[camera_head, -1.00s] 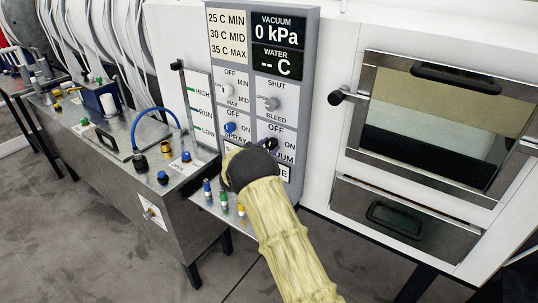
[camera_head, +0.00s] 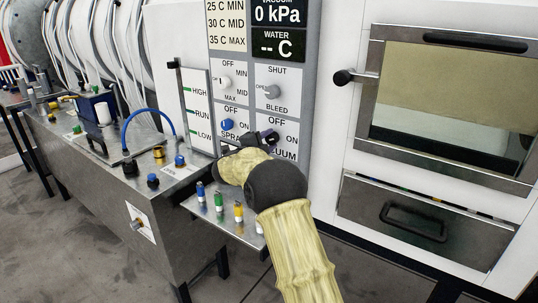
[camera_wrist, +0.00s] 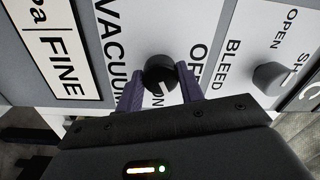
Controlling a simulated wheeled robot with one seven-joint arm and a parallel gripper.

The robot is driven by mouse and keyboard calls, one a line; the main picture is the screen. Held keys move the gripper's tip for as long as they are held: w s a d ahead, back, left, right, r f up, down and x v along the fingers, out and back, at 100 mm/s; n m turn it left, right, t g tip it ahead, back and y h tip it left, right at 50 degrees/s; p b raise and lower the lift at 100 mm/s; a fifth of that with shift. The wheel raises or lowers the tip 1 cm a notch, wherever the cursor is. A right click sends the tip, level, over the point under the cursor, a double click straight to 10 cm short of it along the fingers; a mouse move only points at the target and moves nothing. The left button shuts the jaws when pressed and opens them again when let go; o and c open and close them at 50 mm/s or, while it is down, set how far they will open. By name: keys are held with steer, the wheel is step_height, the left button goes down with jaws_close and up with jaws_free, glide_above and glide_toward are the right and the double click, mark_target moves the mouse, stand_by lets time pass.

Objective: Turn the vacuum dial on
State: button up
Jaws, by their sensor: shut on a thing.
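The vacuum dial (camera_wrist: 160,73) is a round black knob on the white VACUUM panel in the wrist view, with the word OFF to its right and ON below it. My gripper (camera_wrist: 159,78) has its two purple fingers on either side of the knob, shut on it. A pale mark shows at the knob's lower side, near ON, but I cannot tell for sure whether it is the pointer. In the head view my gripper (camera_head: 262,138) reaches the panel's lower right, and my wrist hides most of the dial. The vacuum display (camera_head: 277,13) reads 0 kPa.
The grey bleed knob (camera_wrist: 270,77) is right of the dial in the wrist view. The blue spray knob (camera_head: 227,125) is left of my gripper in the head view. A small shelf with colored fittings (camera_head: 219,202) lies below. The steel-framed window (camera_head: 447,90) stands at the right.

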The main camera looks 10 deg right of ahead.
steer(key=m+b, duration=0.1)
steer(key=b, duration=0.1)
steer(key=m+b, duration=0.2)
steer(key=shift+f, duration=0.3)
steer(key=shift+r+m+b, duration=0.15)
steer(key=shift+m+b, duration=0.9)
steer(key=shift+m, duration=0.05)
steer(key=shift+r, duration=0.1)
steer(key=o, duration=1)
steer(key=shift+a, duration=0.1)
steer(key=b+v, duration=0.1)
steer(key=v, duration=1.6)
steer(key=shift+a, duration=0.2)
